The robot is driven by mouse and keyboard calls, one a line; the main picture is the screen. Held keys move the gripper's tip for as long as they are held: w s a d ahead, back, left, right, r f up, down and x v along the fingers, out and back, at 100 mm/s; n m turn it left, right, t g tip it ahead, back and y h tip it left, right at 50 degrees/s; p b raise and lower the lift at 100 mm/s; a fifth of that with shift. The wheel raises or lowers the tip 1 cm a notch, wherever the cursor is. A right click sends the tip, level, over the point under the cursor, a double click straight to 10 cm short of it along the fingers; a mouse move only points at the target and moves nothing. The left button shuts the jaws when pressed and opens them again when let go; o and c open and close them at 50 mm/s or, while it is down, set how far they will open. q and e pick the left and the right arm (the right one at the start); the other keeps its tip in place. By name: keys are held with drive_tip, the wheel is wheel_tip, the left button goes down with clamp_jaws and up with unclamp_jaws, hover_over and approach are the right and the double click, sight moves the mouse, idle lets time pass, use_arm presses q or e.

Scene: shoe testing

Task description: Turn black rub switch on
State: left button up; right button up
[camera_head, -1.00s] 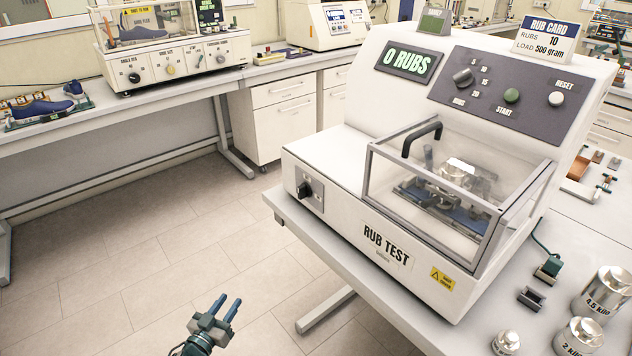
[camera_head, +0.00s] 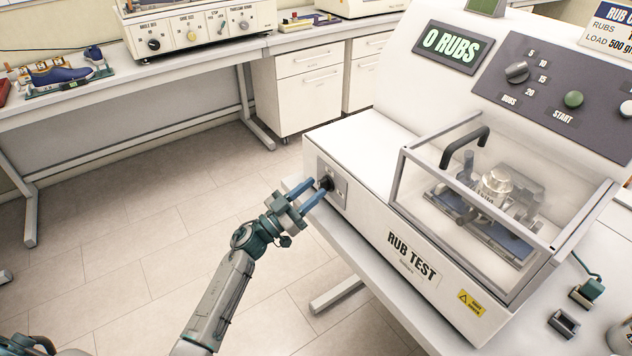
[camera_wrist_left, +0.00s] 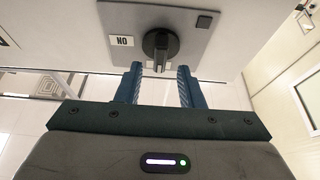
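The black rub switch (camera_head: 326,183) is a rotary knob on a grey plate (camera_head: 338,196) at the left end of the white rub test machine's front. In the left wrist view the knob (camera_wrist_left: 160,47) shows its grip bar pointing down in the picture. An upside-down "ON" label (camera_wrist_left: 122,41) lies left of it. My left gripper (camera_head: 308,192) is open, with its two blue fingers right in front of the switch. In the wrist view the fingertips (camera_wrist_left: 159,70) lie on either side of the bar's line, apart from it. My right gripper is not in view.
The machine's display (camera_head: 451,47) reads "0 RUBS". A clear cover (camera_head: 490,200) with a black handle encloses the weight and shoe rig. A green start button (camera_head: 574,99) is on the upper panel. Open floor lies left of the machine.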

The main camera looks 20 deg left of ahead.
use_arm(q)
drive_tip(key=shift+x, duration=0.85)
drive_tip(key=shift+r, duration=0.1)
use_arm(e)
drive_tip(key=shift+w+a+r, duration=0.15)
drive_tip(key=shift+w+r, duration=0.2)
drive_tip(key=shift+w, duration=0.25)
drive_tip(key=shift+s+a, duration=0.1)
use_arm(q)
drive_tip(key=shift+c, duration=0.4)
clamp_jaws()
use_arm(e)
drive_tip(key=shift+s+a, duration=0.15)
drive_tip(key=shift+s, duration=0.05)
